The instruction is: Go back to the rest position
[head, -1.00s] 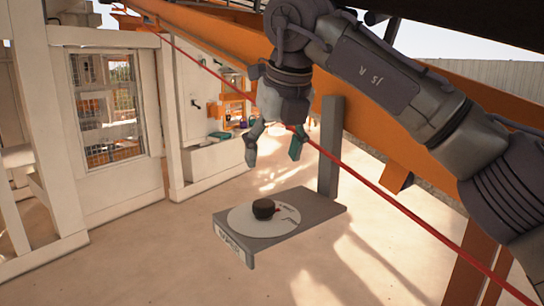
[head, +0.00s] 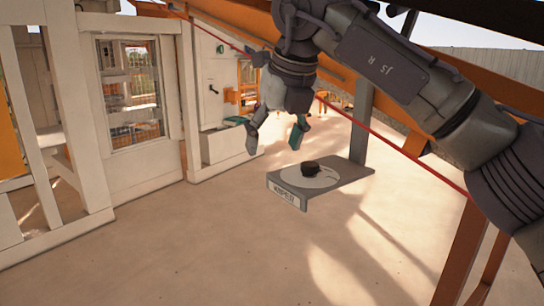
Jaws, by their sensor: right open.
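My right gripper (head: 277,137) hangs from the dark grey right arm at the upper middle of the head view. Its two teal-tipped fingers are apart and nothing is between them. Below and a little right of it in the picture is a grey panel (head: 348,173) on a post, with a labelled front edge. A round black knob (head: 310,168) sits on a white dial disc (head: 326,180) on this panel. The fingers appear apart from the knob. My left gripper is not in the view.
White framed walls with a mesh window (head: 131,92) stand at the left. A white box-like ledge (head: 222,145) is behind the gripper. A red line (head: 400,154) and orange beams run across the right side. The sandy floor (head: 200,245) in front is clear.

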